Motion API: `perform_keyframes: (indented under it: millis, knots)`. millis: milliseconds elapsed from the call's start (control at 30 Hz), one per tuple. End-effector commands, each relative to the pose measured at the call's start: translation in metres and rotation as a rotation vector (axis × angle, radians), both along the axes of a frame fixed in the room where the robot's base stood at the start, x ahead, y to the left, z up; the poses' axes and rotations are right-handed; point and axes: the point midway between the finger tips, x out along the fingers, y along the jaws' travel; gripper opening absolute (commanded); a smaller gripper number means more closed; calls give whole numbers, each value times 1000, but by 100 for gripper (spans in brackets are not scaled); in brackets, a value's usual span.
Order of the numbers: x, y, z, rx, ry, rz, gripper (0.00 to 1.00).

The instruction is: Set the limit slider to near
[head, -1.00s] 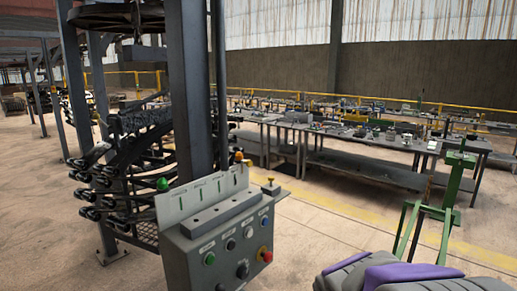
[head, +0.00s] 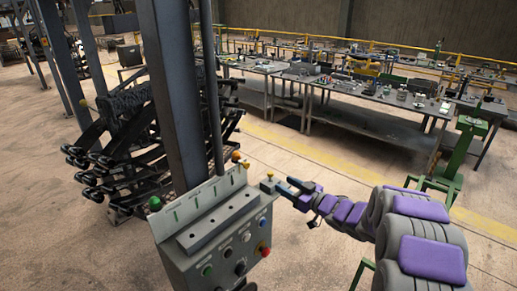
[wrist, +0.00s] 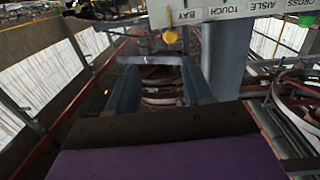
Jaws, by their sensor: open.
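A grey control box (head: 215,245) stands at the lower middle of the head view. Its raised back plate (head: 190,207) has several slots, with a green knob (head: 155,203) at the left end and an orange knob (head: 236,156) at the right. I cannot tell which belongs to the limit slider; no limit or near label is legible. My gripper (head: 280,184) is open and empty, just right of the box's upper right corner. In the wrist view, a yellow knob (wrist: 170,37) shows beyond the fingers (wrist: 161,90), below an upside-down label plate (wrist: 215,10); they look apart.
The box's sloping front carries a red button (head: 264,250) and several other buttons and knobs. A dark post (head: 178,90) and a rack of black springs (head: 115,150) stand behind it. Long workbenches (head: 350,121) are farther back. A green stand (head: 460,150) is at right.

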Motion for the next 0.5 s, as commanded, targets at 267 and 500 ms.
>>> perform_keyframes:
  millis: [267,500]
  knots:
    - [-3,20,6,53,-16,72,51]
    - [23,48,5,52,-12,71,51]
